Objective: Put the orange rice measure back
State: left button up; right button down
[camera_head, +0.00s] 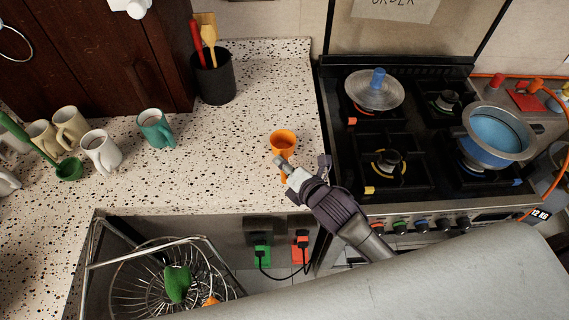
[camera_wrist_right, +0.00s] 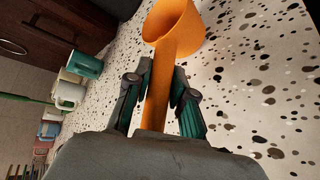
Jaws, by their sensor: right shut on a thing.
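The orange rice measure (camera_head: 283,141) is a small cup with a handle, over the speckled counter to the left of the stove. My right gripper (camera_head: 287,175) is shut on its handle. In the right wrist view the orange cup (camera_wrist_right: 176,27) points away from me and its handle runs between the two fingers (camera_wrist_right: 160,100). I cannot tell whether the cup touches the counter. My left gripper is not in view.
Several mugs, a teal one (camera_head: 154,129) nearest, stand at the left beside a green ladle (camera_head: 68,169). A black utensil pot (camera_head: 214,83) stands behind. A wire basket (camera_head: 150,285) hangs below the counter front. The stove (camera_head: 395,200) holds a blue pan (camera_head: 497,133).

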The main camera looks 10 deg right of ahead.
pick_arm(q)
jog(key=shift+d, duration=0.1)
pick_arm(e)
jog(key=shift+f, duration=0.15)
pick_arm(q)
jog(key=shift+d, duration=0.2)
pick_arm(e)
jog(key=c, duration=1)
grip_release()
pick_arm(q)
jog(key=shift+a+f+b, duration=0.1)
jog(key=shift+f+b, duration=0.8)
pick_arm(e)
jog(key=v, duration=1.2)
